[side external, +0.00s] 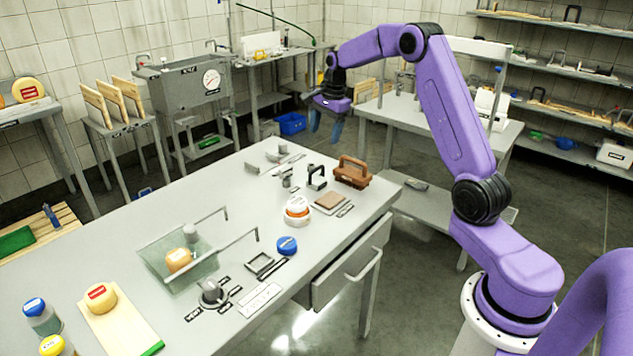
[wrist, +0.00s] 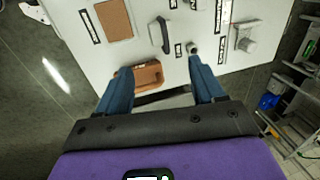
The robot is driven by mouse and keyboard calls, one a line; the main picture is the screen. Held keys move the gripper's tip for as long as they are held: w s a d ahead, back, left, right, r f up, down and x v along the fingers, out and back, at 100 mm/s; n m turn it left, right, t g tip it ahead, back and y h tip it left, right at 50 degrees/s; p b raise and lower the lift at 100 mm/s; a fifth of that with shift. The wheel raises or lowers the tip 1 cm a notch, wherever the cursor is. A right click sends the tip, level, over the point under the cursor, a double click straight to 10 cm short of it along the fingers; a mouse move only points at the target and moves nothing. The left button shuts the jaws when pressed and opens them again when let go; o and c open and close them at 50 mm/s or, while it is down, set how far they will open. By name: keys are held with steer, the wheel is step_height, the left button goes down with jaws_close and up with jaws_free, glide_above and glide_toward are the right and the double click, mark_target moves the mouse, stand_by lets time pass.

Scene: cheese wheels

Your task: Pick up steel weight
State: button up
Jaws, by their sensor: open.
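My gripper (side external: 326,126) is open and empty, high above the far end of the grey table (side external: 115,240). In the wrist view its two blue fingers (wrist: 160,78) spread apart, with a brown handled block (wrist: 150,74) visible below between them. No piece is clearly marked as the steel weight. Possible ones are a knobbed dark-grey metal piece (side external: 213,293) at the table's front, a small grey metal piece (side external: 287,179) near the far end, and a grey cylinder (side external: 190,233) in the clear tray. I cannot tell which it is.
The clear tray (side external: 160,272) also holds a yellow cheese (side external: 178,260). A white-and-orange round piece (side external: 297,207), a blue-topped piece (side external: 287,245) and a black handled piece (side external: 316,178) stand on the table. A cheese sits on a board (side external: 122,325) at front left.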

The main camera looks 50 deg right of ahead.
mark_target(316, 180)
steer(key=w+f, duration=0.1)
steer(key=f, duration=0.4)
steer(key=w+f, duration=0.1)
steer(key=f, duration=0.5)
steer(key=w+f, duration=0.1)
steer(key=f, duration=0.5)
steer(key=shift+w+d, duration=0.25)
steer(key=shift+d, duration=0.05)
steer(key=shift+c, duration=0.3)
steer(key=c, duration=1.2)
